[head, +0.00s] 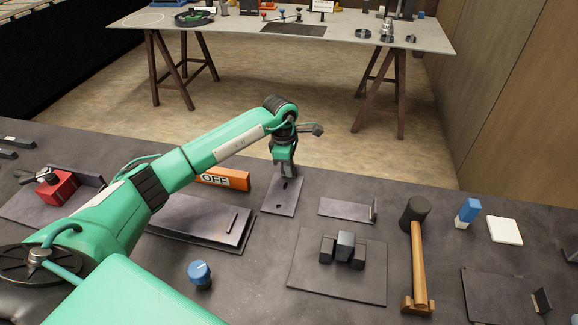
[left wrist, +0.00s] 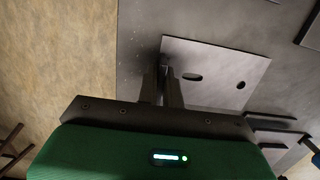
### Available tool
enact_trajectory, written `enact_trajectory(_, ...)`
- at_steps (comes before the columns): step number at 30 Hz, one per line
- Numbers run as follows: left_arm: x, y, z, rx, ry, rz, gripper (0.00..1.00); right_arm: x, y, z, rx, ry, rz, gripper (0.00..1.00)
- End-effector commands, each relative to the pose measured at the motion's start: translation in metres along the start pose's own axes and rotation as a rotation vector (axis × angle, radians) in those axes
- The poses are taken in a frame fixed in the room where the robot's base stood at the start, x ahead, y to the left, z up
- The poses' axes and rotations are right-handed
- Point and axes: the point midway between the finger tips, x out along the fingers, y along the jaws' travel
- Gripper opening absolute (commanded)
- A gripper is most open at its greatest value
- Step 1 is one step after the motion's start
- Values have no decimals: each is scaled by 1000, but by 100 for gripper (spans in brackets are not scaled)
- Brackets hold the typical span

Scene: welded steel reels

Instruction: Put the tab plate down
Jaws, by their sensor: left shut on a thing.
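The tab plate (head: 283,197) is a thin grey steel plate with a slot and a round hole. It is near the far edge of the dark table in the head view, to the right of an orange OFF block. My left gripper (head: 286,172) points down and is shut on its far end. In the left wrist view the fingers (left wrist: 165,82) grip the edge of the tab plate (left wrist: 222,72), whose slot and hole face the camera. The plate lies flat or nearly so, very close to the tabletop; I cannot tell whether it touches. My right gripper is not in view.
The orange OFF block (head: 223,178) and stacked dark plates (head: 203,218) are left of the plate. An angled bracket (head: 346,209), a plate with dark blocks (head: 338,277) and a mallet (head: 416,250) are to the right. A blue knob (head: 200,274) stands nearer. Bare table surrounds the plate's near end.

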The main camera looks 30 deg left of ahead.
Motion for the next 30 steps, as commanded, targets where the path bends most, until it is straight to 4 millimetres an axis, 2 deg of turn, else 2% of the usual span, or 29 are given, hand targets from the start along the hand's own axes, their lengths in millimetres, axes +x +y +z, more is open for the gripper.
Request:
enact_trajectory(5,2,0,0,0,-1,2,0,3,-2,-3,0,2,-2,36)
enact_trajectory(6,2,0,0,0,1,0,13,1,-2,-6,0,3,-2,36)
enact_trajectory(9,2,0,0,0,1,0,29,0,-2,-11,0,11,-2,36)
enact_trajectory(20,-3,0,0,0,0,0,29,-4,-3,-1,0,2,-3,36)
enact_trajectory(26,-35,2,0,1,0,7,29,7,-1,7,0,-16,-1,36)
enact_trajectory(30,-66,1,0,0,0,6,29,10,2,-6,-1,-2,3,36)
